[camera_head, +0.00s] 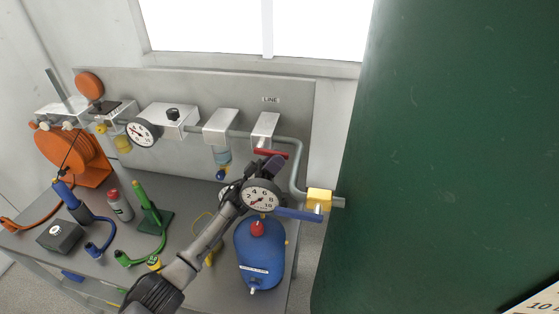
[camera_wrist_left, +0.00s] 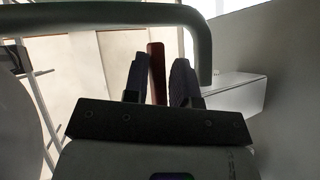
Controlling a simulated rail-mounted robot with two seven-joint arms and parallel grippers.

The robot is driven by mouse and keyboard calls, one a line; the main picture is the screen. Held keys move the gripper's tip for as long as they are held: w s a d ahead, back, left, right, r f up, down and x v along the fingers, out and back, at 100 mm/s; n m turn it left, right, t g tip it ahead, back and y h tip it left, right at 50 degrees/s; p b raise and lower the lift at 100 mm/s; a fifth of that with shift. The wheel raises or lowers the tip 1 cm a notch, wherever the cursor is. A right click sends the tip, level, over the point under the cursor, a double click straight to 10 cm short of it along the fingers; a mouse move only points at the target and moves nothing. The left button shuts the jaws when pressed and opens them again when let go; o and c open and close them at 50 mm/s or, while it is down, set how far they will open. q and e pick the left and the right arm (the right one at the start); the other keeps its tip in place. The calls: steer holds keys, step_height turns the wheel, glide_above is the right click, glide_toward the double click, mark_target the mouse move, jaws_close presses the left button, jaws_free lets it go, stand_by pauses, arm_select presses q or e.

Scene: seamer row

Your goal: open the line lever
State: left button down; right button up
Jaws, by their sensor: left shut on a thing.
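The line lever is a red bar (camera_head: 271,153) on the pipe valve below the LINE label (camera_head: 270,99), at the right end of the grey panel. My left gripper (camera_head: 269,165) reaches up to it from below, and its dark fingers hide part of the lever. In the left wrist view the red lever (camera_wrist_left: 157,70) stands between the two fingers of my left gripper (camera_wrist_left: 160,82), which is shut on it. My right gripper shows in neither view.
A round gauge (camera_head: 261,196) sits close by my left gripper. A yellow valve with a blue handle (camera_head: 299,214) is to the right, and a blue tank (camera_head: 259,262) stands below. A green wall (camera_head: 450,130) closes off the right side. Torches and hoses crowd the bench's left.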

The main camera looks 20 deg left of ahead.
arm_select(q)
steer(key=shift+r, duration=0.15)
steer(key=c, duration=0.9)
jaws_free()
steer(key=shift+c, duration=0.2)
steer(key=shift+f, duration=0.2)
steer(key=v, duration=0.7)
steer(key=shift+f+b, duration=0.15)
steer(key=shift+b, duration=0.2)
steer(key=shift+s+a, duration=0.15)
